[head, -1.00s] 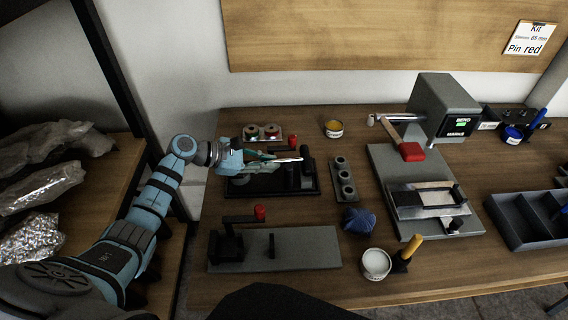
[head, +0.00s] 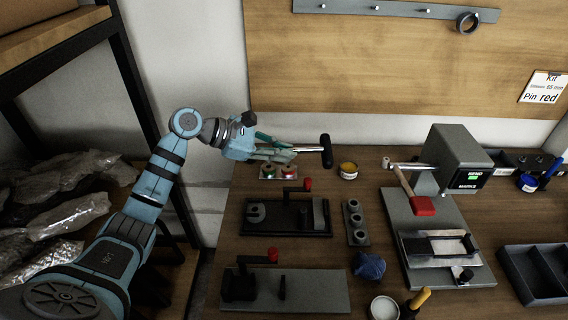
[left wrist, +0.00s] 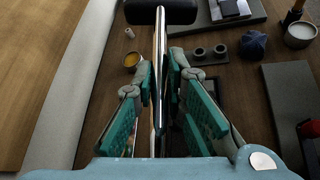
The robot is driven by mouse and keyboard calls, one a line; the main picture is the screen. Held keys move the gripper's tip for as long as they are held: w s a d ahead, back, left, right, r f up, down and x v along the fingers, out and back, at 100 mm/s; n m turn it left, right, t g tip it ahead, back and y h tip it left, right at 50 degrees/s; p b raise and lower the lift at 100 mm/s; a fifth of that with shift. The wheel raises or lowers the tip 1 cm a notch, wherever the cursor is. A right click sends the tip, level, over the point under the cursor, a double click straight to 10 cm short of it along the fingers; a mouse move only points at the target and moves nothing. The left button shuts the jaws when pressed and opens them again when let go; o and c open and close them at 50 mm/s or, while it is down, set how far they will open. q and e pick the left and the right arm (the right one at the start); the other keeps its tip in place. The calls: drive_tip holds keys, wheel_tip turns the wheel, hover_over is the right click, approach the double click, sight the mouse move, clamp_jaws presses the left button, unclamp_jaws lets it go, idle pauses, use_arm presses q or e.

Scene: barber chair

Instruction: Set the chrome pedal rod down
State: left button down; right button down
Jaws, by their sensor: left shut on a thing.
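The chrome pedal rod (head: 308,150) is a thin shiny bar with a black pad (head: 326,151) on its end. My left gripper (head: 275,152) is shut on the rod and holds it roughly level above the back of the bench. In the left wrist view the rod (left wrist: 160,60) runs between the green finger pads, with its black pad (left wrist: 160,13) at the top of the picture. Below it stands a black fixture (head: 290,230) with a red-knobbed lever and a grey round piece; no rod lies in it. My right gripper is not in view.
A grey three-hole block (head: 355,222), a blue crumpled cloth (head: 369,265) and a yellow-topped tin (head: 348,170) stand nearby. A second clamp plate (head: 315,292) lies in front. A grey press (head: 455,160) with a red-handled tool stands right. Some bare wood shows between them.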

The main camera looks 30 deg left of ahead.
use_arm(q)
drive_tip(key=shift+r, duration=0.55)
wheel_tip(320, 180, down, 20)
drive_tip(key=b, duration=0.4)
drive_tip(key=shift+s+r, duration=0.1)
drive_tip(key=shift+r, duration=0.15)
drive_tip(key=shift+s+d+f, duration=0.1)
drive_tip(key=shift+s, duration=0.15)
drive_tip(key=c, duration=1.8)
unclamp_jaws()
drive_tip(key=shift+f, duration=0.1)
drive_tip(key=shift+c, duration=0.2)
drive_tip(key=shift+o, duration=1)
drive_tip(key=shift+w+f, duration=0.1)
drive_tip(key=shift+w, duration=0.25)
drive_tip(key=shift+s+r, duration=0.1)
drive_tip(key=shift+r, duration=0.1)
